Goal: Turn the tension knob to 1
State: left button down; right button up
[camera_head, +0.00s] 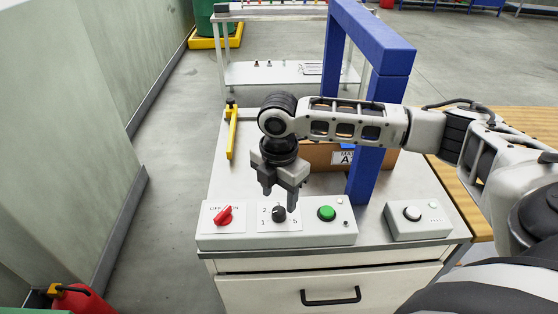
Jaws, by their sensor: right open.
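The tension knob (279,214) is a dark knob on the white control panel (277,238) at the table's front. The numbers 1, 2 and 5 show around it; the rest of its dial is covered. Which number the knob points to is too small to tell. My right gripper (280,200) hangs fingers down just above and behind the knob. My left gripper is not in view.
A red OFF/ON switch (223,216) sits left of the knob and a green button (326,213) right of it. A blue gantry (376,100) and a cardboard box (322,157) are behind my arm. A yellow handle (232,133) is at left.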

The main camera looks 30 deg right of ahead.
aim_at(279, 210)
notch_tip(279, 210, up, 12)
jog(key=shift+f, duration=0.2)
dwell(0.4)
jog(key=s+a+f+m+t+y, duration=0.3)
jog(key=s+a+f+m, duration=0.45)
jog(key=a+f, duration=0.65)
jog(key=s+d+f+m+h, duration=0.35)
jog(key=s+d+m, duration=0.55)
jog(key=s+m, duration=0.3)
jog(key=w+a+f+t+y, duration=0.1)
jog(key=w+a+f+t, duration=0.1)
jog(key=f, duration=0.3)
jog(key=w+a+f+n+t+y, duration=0.1)
jog(key=w+a+f+t+y, duration=0.1)
jog(key=w+a+f+t, duration=0.1)
jog(key=shift+w+a+f+t, duration=0.25)
jog(key=shift+w+f+t, duration=0.55)
jog(key=shift+f+t, duration=0.3)
